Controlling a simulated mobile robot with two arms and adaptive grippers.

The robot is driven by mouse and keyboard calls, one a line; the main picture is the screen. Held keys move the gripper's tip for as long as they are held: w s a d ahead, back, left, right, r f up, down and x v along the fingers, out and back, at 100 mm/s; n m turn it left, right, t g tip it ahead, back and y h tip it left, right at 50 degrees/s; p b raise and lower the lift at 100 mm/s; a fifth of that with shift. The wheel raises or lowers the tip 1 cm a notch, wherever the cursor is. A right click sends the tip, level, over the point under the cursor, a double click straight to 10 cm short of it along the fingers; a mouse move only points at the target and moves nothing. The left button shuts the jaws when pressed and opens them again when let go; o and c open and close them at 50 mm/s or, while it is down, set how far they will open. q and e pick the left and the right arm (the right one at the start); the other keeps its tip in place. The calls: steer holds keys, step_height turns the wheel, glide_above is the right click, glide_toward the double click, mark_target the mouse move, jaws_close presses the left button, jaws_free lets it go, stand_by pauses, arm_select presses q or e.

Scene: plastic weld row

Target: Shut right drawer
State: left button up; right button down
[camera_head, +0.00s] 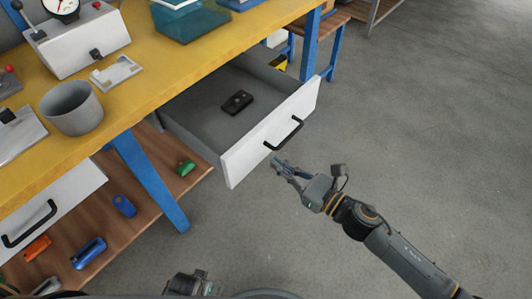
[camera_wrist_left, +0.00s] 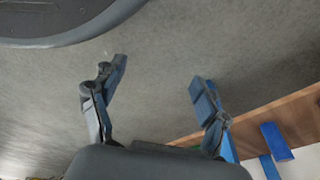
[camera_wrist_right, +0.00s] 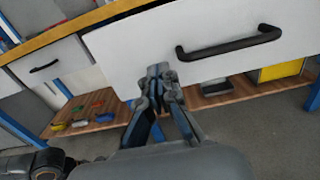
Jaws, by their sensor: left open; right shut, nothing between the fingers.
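The right drawer (camera_head: 236,160) stands pulled out from under the yellow workbench, with its white front facing my right arm. A small black object (camera_head: 237,101) lies inside it. The black handle (camera_head: 283,132) is on the drawer front and also shows in the right wrist view (camera_wrist_right: 230,46). My right gripper (camera_head: 278,164) is shut and empty, just in front of the drawer's front, below the handle in the head view. In the right wrist view, its fingertips (camera_wrist_right: 158,70) lie over the white front, left of the handle; contact is unclear. My left gripper (camera_wrist_left: 160,72) is open and empty above the floor.
The left drawer (camera_head: 50,205) looks closed. A lower wooden shelf (camera_head: 150,205) holds several small coloured items. A blue bench leg (camera_head: 150,180) stands between the drawers. A grey cup (camera_head: 73,108) stands on the yellow worktop (camera_head: 170,75). The floor (camera_head: 430,120) to the right is clear.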

mark_target(257, 150)
steer(key=x, duration=0.5)
arm_select(q)
steer(key=shift+s+f, duration=0.5)
steer(key=shift+f, duration=0.1)
steer(key=shift+a, duration=0.1)
